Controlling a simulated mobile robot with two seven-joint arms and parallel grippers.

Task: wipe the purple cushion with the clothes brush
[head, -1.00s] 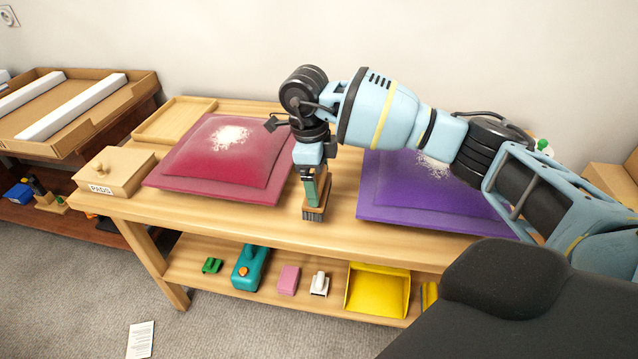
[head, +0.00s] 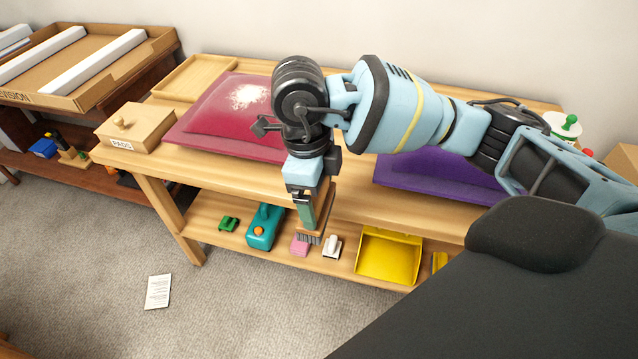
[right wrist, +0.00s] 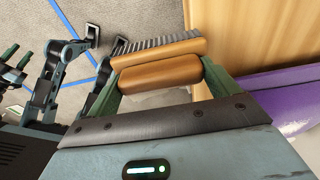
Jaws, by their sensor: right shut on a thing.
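The purple cushion (head: 432,176) lies on the table at the right, largely hidden behind my right arm. A strip of it shows in the right wrist view (right wrist: 285,92), with a pale patch at its lower edge. The brush is in front of the table's front edge, apart from the cushion. In the right wrist view the wooden brush (right wrist: 160,70) sits between the green fingers. My left gripper is not seen in the head view.
A crimson cushion (head: 215,113) with white powder lies on the table (head: 350,205), beside a box marked PADS (head: 135,128) and a wooden tray (head: 195,78). The lower shelf holds a teal thing (head: 264,228), a pink block (head: 299,247) and a yellow dustpan (head: 388,256). Paper (head: 158,291) lies on the floor.

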